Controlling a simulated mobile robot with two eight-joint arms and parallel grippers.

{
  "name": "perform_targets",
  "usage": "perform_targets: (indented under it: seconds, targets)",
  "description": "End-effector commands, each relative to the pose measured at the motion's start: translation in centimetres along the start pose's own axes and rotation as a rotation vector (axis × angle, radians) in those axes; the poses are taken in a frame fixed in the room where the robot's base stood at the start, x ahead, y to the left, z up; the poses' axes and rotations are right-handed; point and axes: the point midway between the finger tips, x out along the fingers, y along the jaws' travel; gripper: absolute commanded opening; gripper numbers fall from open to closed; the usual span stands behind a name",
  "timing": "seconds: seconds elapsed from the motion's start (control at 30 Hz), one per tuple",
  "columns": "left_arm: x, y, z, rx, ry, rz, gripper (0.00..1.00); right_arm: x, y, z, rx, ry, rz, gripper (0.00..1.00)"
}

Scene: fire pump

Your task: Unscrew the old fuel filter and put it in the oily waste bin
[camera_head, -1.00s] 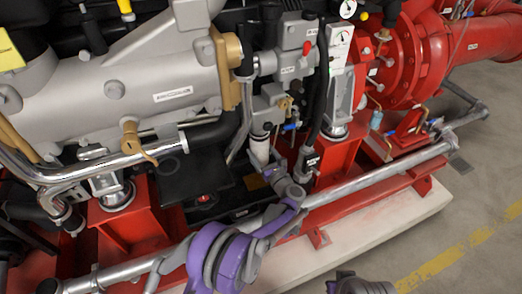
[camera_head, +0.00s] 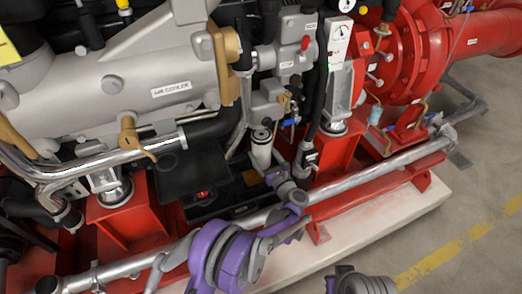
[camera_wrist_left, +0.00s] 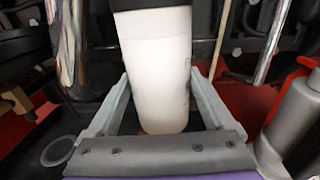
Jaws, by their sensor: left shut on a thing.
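The old fuel filter (camera_head: 261,152) is a white cylinder with a dark top, just below the grey filter housing (camera_head: 268,104) in the head view. Its round top face shows, clear of the housing. My left gripper (camera_head: 273,176) is shut on the filter near its lower part. In the left wrist view the filter (camera_wrist_left: 158,75) stands between the two grey fingers of my left gripper (camera_wrist_left: 160,108), its black top cut off by the frame. The right gripper is not in view. I see no oily waste bin.
A black hose (camera_head: 321,90) hangs right of the filter. The engine's grey air cooler (camera_head: 150,80) is at left. Clear floor (camera_head: 485,190) lies at right.

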Motion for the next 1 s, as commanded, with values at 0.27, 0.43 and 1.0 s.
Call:
perform_targets:
  seconds: [0.27,0.43,1.0]
  targets:
    - [-2.2,0.1,0.1,0.001,-0.001,-0.002,0.00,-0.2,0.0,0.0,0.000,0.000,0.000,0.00]
    - [-3.5,0.2,0.1,0.001,-0.001,-0.001,0.00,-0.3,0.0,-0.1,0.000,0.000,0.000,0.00]
    - [-7.9,0.4,0.1,0.001,-0.002,-0.001,0.00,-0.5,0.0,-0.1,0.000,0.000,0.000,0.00]
